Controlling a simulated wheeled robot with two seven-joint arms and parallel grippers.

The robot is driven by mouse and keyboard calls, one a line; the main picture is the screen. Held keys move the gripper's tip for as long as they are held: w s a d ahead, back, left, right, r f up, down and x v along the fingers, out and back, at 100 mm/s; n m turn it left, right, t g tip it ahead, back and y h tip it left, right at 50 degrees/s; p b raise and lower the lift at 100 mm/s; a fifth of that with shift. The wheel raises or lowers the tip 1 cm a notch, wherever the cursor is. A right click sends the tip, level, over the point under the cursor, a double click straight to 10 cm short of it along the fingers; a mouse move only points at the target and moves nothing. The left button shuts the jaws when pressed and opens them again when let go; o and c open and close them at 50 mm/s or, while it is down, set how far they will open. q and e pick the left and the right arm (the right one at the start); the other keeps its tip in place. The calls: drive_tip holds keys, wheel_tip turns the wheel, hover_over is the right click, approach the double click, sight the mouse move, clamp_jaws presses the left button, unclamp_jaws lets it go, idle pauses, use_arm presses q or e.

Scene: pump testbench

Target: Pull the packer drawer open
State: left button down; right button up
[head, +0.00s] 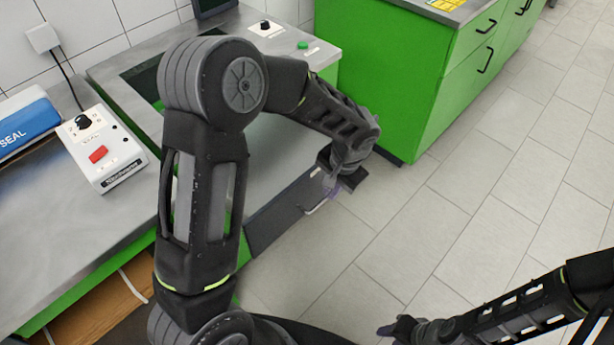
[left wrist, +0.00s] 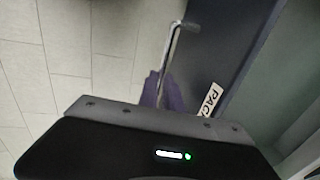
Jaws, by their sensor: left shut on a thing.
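The packer drawer (head: 273,224) has a dark grey front below the steel bench in the head view. In the left wrist view its dark front (left wrist: 205,55) bears a white label (left wrist: 210,100), partly hidden, that reads "PAC". Its thin metal bar handle (left wrist: 174,48) runs down between the fingers of my left gripper (left wrist: 163,92). In the head view my left gripper (head: 332,186) is at the handle (head: 318,204), shut on it. I cannot tell how far out the drawer stands. My right gripper (head: 398,328) is at the bottom, away from the drawer; its jaws are unclear.
A white control box (head: 105,155) with a red switch and a blue sealer (head: 25,125) stand on the bench (head: 75,220) at left. A green cabinet (head: 425,75) stands beyond the drawer. The tiled floor (head: 450,215) to the right is clear.

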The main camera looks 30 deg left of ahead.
use_arm(q)
drive_tip(key=d, duration=0.1)
drive_tip(key=s+d, duration=0.1)
drive_tip(key=d, duration=0.1)
drive_tip(key=d+b, duration=0.1)
drive_tip(key=shift+s+d, duration=0.3)
drive_tip(key=shift+d, duration=0.1)
drive_tip(key=c, duration=1.5)
unclamp_jaws()
drive_tip(key=r, duration=0.2)
drive_tip(key=d+r, duration=0.1)
drive_tip(key=r, duration=0.4)
drive_tip(key=shift+s+d+r, duration=0.15)
drive_tip(key=shift+d+r, duration=0.05)
drive_tip(key=shift+r, duration=0.15)
